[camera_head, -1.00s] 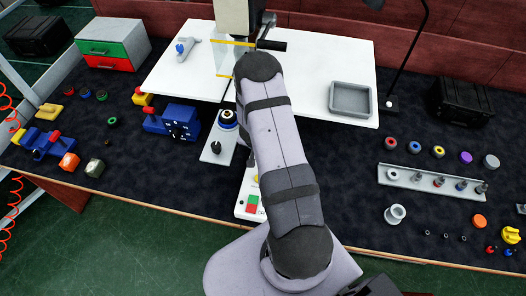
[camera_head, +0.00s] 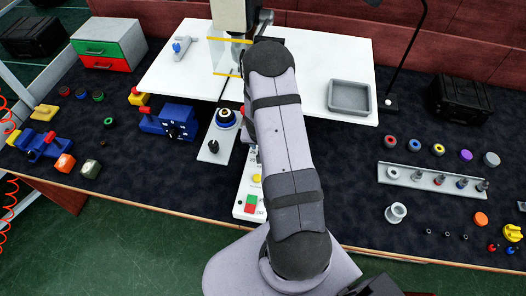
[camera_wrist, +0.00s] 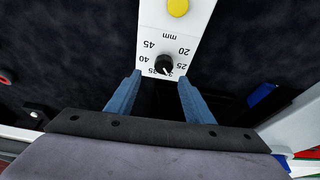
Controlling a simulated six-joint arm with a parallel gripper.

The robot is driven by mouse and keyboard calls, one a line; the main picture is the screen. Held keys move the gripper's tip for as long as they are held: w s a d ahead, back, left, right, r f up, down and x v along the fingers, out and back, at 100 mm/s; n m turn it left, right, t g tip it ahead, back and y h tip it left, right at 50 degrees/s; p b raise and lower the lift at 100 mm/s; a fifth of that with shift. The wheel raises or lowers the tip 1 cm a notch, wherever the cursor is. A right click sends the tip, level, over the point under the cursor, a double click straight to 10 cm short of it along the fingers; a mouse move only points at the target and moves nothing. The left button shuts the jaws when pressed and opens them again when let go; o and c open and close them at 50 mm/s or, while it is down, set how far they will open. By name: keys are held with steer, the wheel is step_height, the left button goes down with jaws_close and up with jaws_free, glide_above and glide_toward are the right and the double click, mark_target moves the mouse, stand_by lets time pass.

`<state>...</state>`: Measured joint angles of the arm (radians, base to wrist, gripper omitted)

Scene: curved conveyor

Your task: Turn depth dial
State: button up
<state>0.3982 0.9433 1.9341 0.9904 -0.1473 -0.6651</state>
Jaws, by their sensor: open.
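The depth dial (camera_wrist: 164,65) is a small black knob with a white pointer line on a white panel (camera_wrist: 150,25) marked "mm" with numbers from 20 to 45. The pointer is near the lower numbers, around 30 to 35, but the exact reading is unclear. My gripper (camera_wrist: 160,75) is open, its two blue fingers apart at either side of the dial's lower side, with nothing held. Whether the fingers reach down to dial height is unclear. In the head view, the panel (camera_head: 240,207) shows beside my arm, which hides my gripper.
A yellow button (camera_wrist: 178,7) sits above the dial on the same panel. In the head view, green and red buttons (camera_head: 250,203) sit at its front end. A grey plate with a black knob (camera_head: 213,146) and a blue box (camera_head: 178,120) stand to the left. Dark mat lies right of my arm.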

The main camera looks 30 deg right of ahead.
steer(key=w+d+n+b, duration=0.1)
steer(key=b, duration=0.2)
steer(key=w+d+n+t+y+b, duration=0.1)
steer(key=d+b, duration=0.1)
steer(key=b, duration=0.2)
steer(key=shift+w+f, duration=0.25)
steer(key=shift+f, duration=0.15)
steer(key=n+b, duration=0.2)
steer(key=b, duration=0.5)
steer(key=n+y+b, duration=0.1)
steer(key=n+b, duration=0.1)
steer(key=b, duration=0.5)
steer(key=n+t+y+b, duration=0.1)
steer(key=n+b, duration=0.1)
steer(key=b, duration=0.5)
steer(key=shift+w+a+r, duration=0.2)
steer(key=shift+a+r, duration=0.05)
steer(key=shift+r, duration=0.1)
steer(key=shift+s+n+b, duration=1)
steer(key=shift+s+b, duration=1)
steer(key=shift+b, duration=1.4)
steer(key=shift+g, duration=0.3)
steer(key=shift+a+x, duration=0.15)
steer(key=shift+x, duration=0.95)
steer(key=shift+a+x, duration=0.2)
steer(key=shift+x, duration=0.95)
steer(key=shift+a+x, duration=0.15)
steer(key=shift+x, duration=0.95)
steer(key=shift+w, duration=0.15)
